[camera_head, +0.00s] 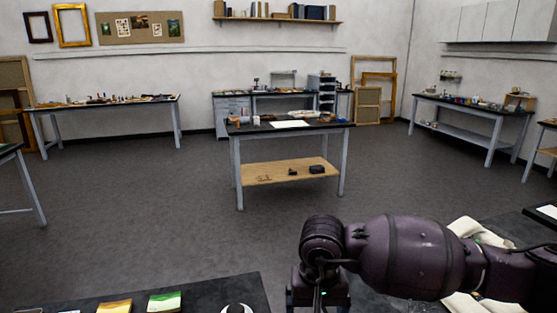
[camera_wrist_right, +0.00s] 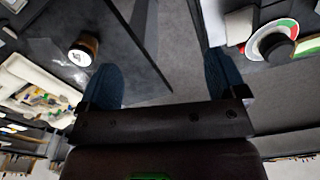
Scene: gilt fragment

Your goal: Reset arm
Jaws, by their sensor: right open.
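My right arm (camera_head: 410,255) comes in from the right in the head view. It bends down at the wrist near the bottom middle. My right gripper (camera_head: 318,297) hangs there at the bottom edge, and its fingertips are not clear in that view. In the right wrist view my right gripper (camera_wrist_right: 162,78) is open, with its two dark blue fingers wide apart. Nothing is between the fingers but grey floor and a table edge. My left arm and gripper are not in view.
A dark table (camera_head: 215,292) at the bottom left holds a gold piece (camera_head: 114,306) and a green piece (camera_head: 165,302). The wrist view shows a brown jar (camera_wrist_right: 84,48), a white tray (camera_wrist_right: 38,88) and a coloured disc (camera_wrist_right: 262,37). A worktable (camera_head: 340,124) stands ahead beyond open floor.

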